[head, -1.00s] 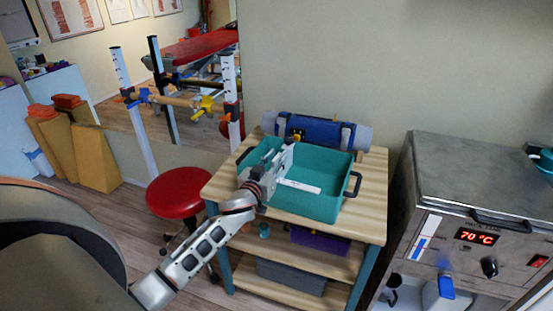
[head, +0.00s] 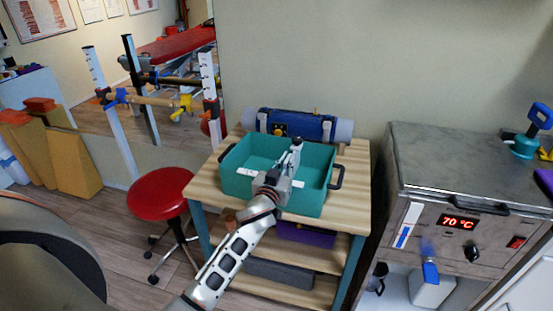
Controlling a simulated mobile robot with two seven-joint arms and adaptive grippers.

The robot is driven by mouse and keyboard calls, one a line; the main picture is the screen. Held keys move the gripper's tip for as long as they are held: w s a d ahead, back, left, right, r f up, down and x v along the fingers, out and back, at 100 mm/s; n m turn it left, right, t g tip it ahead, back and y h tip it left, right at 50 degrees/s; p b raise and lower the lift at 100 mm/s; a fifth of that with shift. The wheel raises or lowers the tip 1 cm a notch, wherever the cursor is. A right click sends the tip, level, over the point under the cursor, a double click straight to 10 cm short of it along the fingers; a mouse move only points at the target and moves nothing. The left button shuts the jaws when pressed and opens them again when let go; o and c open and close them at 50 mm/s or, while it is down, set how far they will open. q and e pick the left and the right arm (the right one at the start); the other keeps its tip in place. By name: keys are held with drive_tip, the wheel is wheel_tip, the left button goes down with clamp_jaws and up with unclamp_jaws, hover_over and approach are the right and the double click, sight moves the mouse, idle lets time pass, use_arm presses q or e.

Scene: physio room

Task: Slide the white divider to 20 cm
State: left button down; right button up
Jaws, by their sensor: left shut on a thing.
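A teal open tub (head: 305,200) stands on a wooden table. My left gripper (head: 291,158) reaches into it from the front, near the middle of the tub. It is shut on what looks like the white divider (head: 285,163), a thin upright piece seen nearly edge-on and mostly hidden by the gripper. A white strip (head: 246,171) with small dark marks runs across the inside of the tub and shows on both sides of my gripper. Its markings are too small to read. My right gripper is not in view.
A blue rolled bundle (head: 290,123) lies behind the tub on the wooden table (head: 348,205). A steel heater cabinet (head: 450,170) reading 70 °C stands to the right. A red stool (head: 160,193) stands to the left. Shelves below the tabletop hold boxes.

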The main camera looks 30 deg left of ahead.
use_arm(q)
drive_tip(key=c, duration=2.2)
unclamp_jaws()
drive_tip(key=shift+o, duration=0.2)
drive_tip(key=s+d, duration=0.2)
drive_tip(key=s, duration=1)
drive_tip(key=s+d+f+m+g+h, duration=0.1)
drive_tip(key=s+d+f+m+g, duration=0.1)
drive_tip(key=s+f, duration=0.6)
drive_tip(key=s+d+f+m+g+h, duration=0.2)
drive_tip(key=s+d+f, duration=0.3)
drive_tip(key=s+f, duration=0.3)
drive_tip(key=s+d+f+m+g+h, duration=0.2)
drive_tip(key=s+d+f+g, duration=0.1)
drive_tip(key=s+f, duration=0.5)
wheel_tip(320, 180, down, 3)
drive_tip(key=shift+s+d+r, duration=0.1)
drive_tip(key=shift+s+d, duration=0.2)
drive_tip(key=shift+d, duration=0.25)
